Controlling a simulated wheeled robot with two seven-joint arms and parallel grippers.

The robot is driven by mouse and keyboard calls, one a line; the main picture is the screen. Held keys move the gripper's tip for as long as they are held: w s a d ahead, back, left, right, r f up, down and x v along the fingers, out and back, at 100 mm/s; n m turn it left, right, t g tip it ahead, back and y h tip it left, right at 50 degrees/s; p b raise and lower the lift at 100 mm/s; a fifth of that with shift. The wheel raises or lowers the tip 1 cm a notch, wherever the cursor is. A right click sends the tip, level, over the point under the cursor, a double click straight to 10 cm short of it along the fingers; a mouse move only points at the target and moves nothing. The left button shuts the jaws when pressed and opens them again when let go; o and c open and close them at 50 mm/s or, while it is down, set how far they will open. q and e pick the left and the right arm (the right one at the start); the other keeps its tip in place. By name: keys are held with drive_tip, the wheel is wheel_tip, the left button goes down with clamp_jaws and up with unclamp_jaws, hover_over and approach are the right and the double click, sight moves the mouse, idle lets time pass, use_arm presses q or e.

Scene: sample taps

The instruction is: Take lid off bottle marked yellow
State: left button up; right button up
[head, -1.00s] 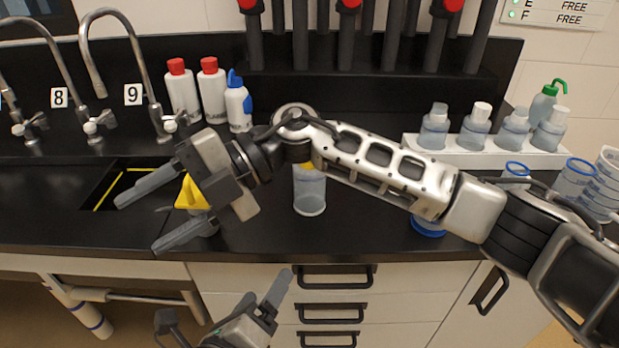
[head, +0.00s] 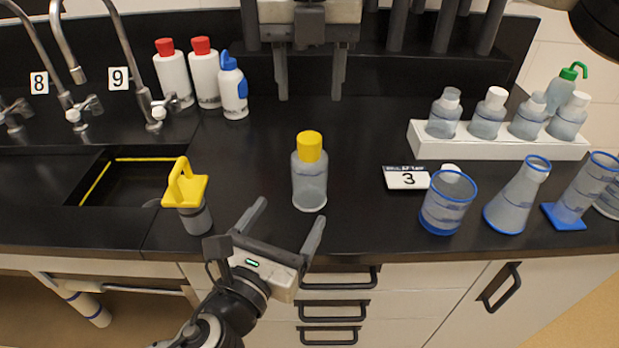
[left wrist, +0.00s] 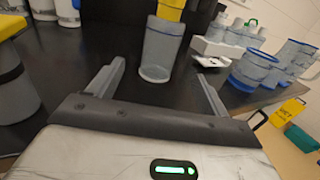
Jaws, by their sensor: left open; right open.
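The bottle marked yellow (head: 310,185) stands upright on the black counter, clear-bodied, with its yellow lid (head: 309,146) on top. In the left wrist view the bottle (left wrist: 160,50) stands beyond and between my fingertips, its yellow lid (left wrist: 171,8) cut by the top edge. My left gripper (head: 285,222) is open and empty, low at the counter's front edge, just short of the bottle and apart from it. My right gripper (head: 311,92) is open and empty, fingers pointing down, above and behind the bottle; it is not touching the lid.
A yellow-handled container (head: 188,197) stands left, beside the sink (head: 118,180). White bottles (head: 204,73) stand at back left. A card marked 3 (head: 407,180), a beaker (head: 447,203) and a flask (head: 515,200) stand right, before a white rack (head: 418,142) of bottles. Counter around the yellow-lidded bottle is clear.

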sight(311, 178)
use_arm(q)
drive_tip(key=x, duration=1)
drive_tip(key=shift+w, duration=0.15)
drive_tip(key=c, duration=1.7)
clamp_jaws()
use_arm(e)
drive_tip(key=m, duration=1.7)
drive_tip(key=shift+f+m, duration=0.1)
drive_tip(key=shift+m, duration=0.3)
drive_tip(key=shift+f, duration=3.95)
